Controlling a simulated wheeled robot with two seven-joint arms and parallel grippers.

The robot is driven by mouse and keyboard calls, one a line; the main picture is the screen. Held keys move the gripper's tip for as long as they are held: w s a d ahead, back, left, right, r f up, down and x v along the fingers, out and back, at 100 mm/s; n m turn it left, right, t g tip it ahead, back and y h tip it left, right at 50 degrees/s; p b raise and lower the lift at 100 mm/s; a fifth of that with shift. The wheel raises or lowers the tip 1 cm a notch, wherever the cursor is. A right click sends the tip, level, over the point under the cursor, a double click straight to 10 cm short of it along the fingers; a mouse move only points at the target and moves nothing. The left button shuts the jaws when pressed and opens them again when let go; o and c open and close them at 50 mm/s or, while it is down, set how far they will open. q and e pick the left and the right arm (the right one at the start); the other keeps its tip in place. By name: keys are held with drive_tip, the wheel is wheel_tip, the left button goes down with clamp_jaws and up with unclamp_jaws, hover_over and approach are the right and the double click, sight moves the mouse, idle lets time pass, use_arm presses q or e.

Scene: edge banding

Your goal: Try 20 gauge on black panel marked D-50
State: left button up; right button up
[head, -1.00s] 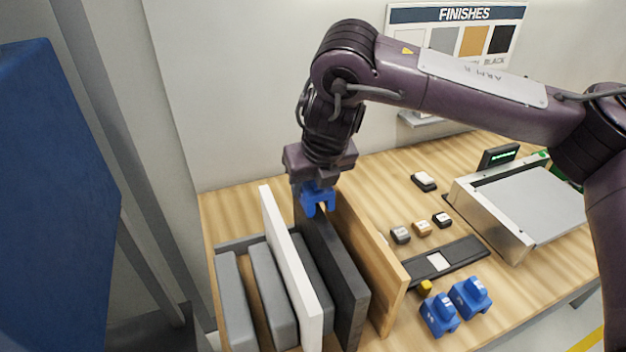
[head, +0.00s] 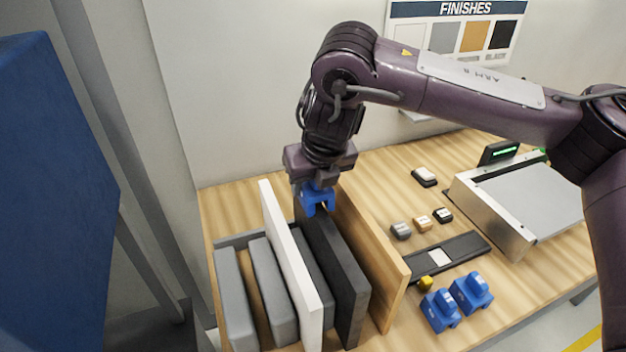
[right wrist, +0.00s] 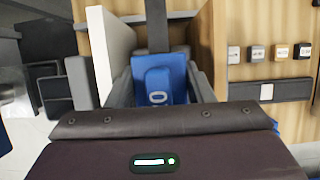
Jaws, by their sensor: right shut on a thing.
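The black panel (head: 337,277) stands upright in the rack between the white panel and the wood panel. My right gripper (head: 316,207) is shut on a blue gauge (head: 318,195) at the far end of the black panel's top edge. The gauge's legs appear to straddle that edge, but whether it is fully seated cannot be told. In the right wrist view the blue gauge (right wrist: 165,82) shows between the fingers, with a partly hidden light mark. The D-50 marking is not visible. My left gripper is not in view.
A white panel (head: 287,262) and a wood panel (head: 378,260) flank the black one. Two blue gauges (head: 455,302) stand right, near a yellow piece (head: 426,284), a dark strip (head: 465,250) and a flat-topped machine (head: 528,205).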

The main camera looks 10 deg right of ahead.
drive_tip(key=shift+f, duration=0.45)
idle(0.7)
drive_tip(key=shift+r+p, duration=3.35)
drive_tip(key=shift+r, duration=0.25)
